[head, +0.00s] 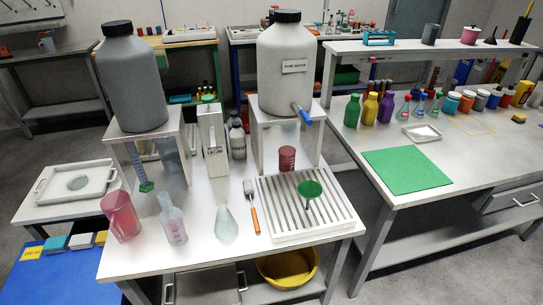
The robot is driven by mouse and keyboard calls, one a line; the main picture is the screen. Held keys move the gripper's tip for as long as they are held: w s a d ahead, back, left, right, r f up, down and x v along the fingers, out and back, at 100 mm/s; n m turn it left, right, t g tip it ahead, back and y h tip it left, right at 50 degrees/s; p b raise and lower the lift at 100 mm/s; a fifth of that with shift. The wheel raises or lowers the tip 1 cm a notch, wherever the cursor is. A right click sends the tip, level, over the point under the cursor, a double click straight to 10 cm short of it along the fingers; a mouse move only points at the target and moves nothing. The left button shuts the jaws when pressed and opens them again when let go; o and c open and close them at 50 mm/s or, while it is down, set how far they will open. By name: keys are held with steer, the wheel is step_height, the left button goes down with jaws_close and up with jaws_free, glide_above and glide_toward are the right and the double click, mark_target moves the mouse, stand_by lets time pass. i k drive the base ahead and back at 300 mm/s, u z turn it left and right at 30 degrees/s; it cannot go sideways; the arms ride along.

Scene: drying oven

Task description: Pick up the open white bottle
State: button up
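A pale, see-through whitish bottle (173,222) with a narrow neck stands upright near the front left of the white table (150,258). No cap shows on it, and a label seems to be on its side. A smaller grey-white bottle (238,143) stands farther back beside a white box-shaped container; its top looks dark, and I cannot tell whether it is open. My gripper is not in view.
A pink jug (121,215) stands close left of the pale bottle, and a clear flask (225,222) stands to its right. A brush (251,205) and a slatted rack (305,208) lie farther right. Two large carboys (133,80) (287,70) stand on raised stands behind.

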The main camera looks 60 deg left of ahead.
mark_target(172, 222)
steer(key=u, duration=0.05)
steer(key=k, duration=1.9)
steer(key=u, duration=1.2)
steer(key=i, duration=1.55)
steer(key=u, duration=0.1)
